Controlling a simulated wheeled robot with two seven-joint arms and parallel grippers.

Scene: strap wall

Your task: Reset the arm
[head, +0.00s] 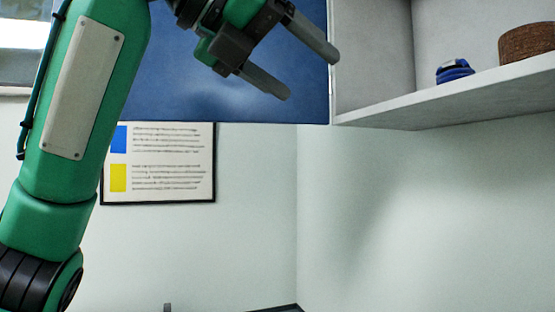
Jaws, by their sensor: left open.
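My left gripper (315,75) is at the top middle of the head view, on the green arm that comes in from the left. Its two grey fingers are spread apart with nothing between them. It is in front of a blue panel (180,70), close to the left edge of the open white cabinet. I cannot tell whether a finger touches the panel. My right gripper does not show.
The white shelf (420,115) at the upper right holds a small blue object (455,71) and a brown woven container (527,43). A framed notice (170,180) with blue and yellow squares hangs on the wall below the panel. The space below the shelf is clear.

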